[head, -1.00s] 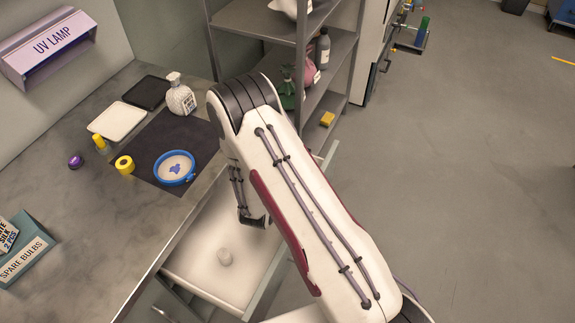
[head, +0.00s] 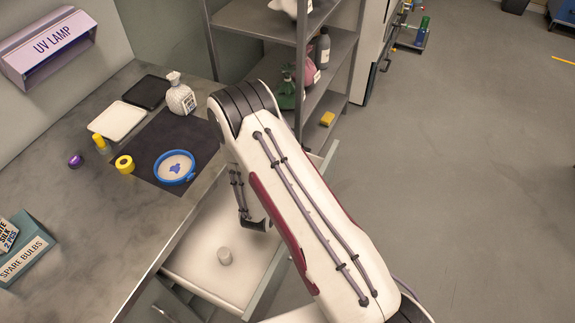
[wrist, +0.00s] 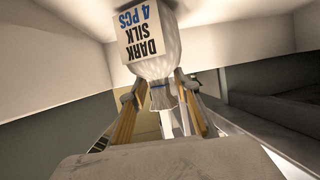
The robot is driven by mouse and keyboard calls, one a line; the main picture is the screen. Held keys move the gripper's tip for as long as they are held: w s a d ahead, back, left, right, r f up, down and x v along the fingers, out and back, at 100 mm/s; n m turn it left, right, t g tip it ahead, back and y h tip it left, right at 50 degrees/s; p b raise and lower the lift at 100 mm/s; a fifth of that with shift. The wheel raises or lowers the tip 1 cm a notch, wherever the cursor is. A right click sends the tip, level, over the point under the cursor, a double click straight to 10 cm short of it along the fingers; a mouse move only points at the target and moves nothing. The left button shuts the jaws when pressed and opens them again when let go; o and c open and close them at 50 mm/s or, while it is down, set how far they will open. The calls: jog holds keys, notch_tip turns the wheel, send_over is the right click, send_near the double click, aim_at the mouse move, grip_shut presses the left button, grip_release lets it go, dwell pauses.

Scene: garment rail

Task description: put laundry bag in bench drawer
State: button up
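The laundry bag (wrist: 165,68) is whitish, with a white label reading "DARK SILK 4 PCS". In the wrist view my gripper (wrist: 160,92) has its two yellow-padded fingers on either side of the bag's gathered neck, with the tips against it. The bench drawer (head: 200,272) stands pulled out under the bench top in the head view. Its inside is pale. My gripper and the held bag are largely hidden behind my arm there.
A grey shelf rack (head: 345,45) stands behind my arm.

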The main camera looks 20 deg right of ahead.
jog(key=shift+r, duration=0.2)
jog(key=v, duration=1.2)
jog(key=shift+w+a, duration=0.1)
dwell(0.7)
jog(key=w+a+r+g+y, duration=0.1)
jog(key=w+a+r+y, duration=0.3)
jog(key=a+r+y, duration=0.45)
jog(key=s+r+n+g, duration=0.1)
jog(key=s+r+n, duration=0.3)
jog(key=r, duration=1)
jog(key=s+d+r+n+g, duration=0.1)
jog(key=s+d+r, duration=0.2)
jog(key=s, duration=0.5)
jog(key=s+d+r+n+g, duration=0.1)
jog(key=s+d+r, duration=0.2)
jog(key=s, duration=0.6)
jog(key=s+d+r+n+g, duration=0.1)
jog(key=s+d+r, duration=0.2)
jog(key=s, duration=0.5)
jog(key=shift+s+r, duration=0.4)
jog(key=shift+r, duration=0.15)
